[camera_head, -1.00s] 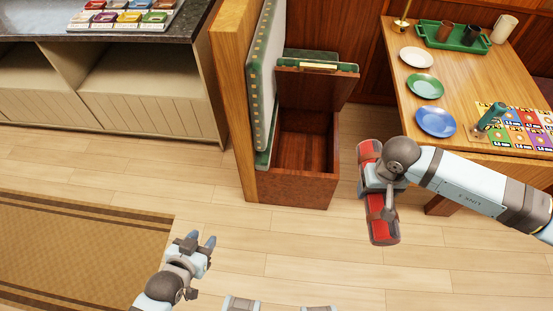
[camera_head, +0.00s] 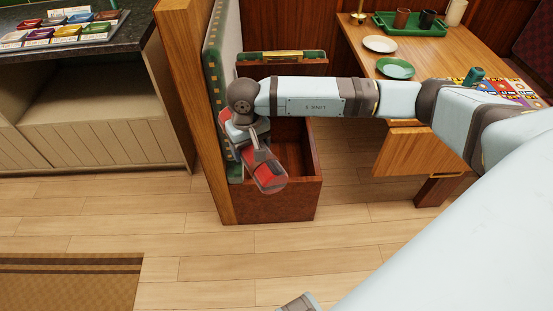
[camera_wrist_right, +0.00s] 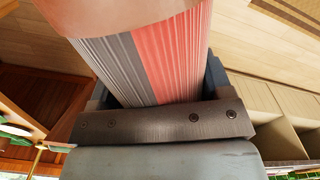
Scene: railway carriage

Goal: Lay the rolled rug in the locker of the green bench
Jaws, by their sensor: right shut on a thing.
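The rolled rug (camera_head: 266,175), red with grey bands, is held by my right gripper (camera_head: 246,140) over the left side of the open locker (camera_head: 295,152) of the green bench (camera_head: 228,60). My right gripper is shut on the rug, and the rug fills the upper middle of the right wrist view (camera_wrist_right: 155,60). The rug slants, its near end toward the locker's front wall. The locker's lid (camera_head: 282,57) stands raised behind my right arm, which hides part of it. I cannot tell how far the rug is above the locker floor. My left gripper is not in view.
A wooden end panel (camera_head: 190,90) rises left of the locker. A table (camera_head: 425,80) with plates (camera_head: 395,68) and a green tray (camera_head: 385,20) stands at the right. A counter (camera_head: 75,50) is at the left. The floor in front is clear.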

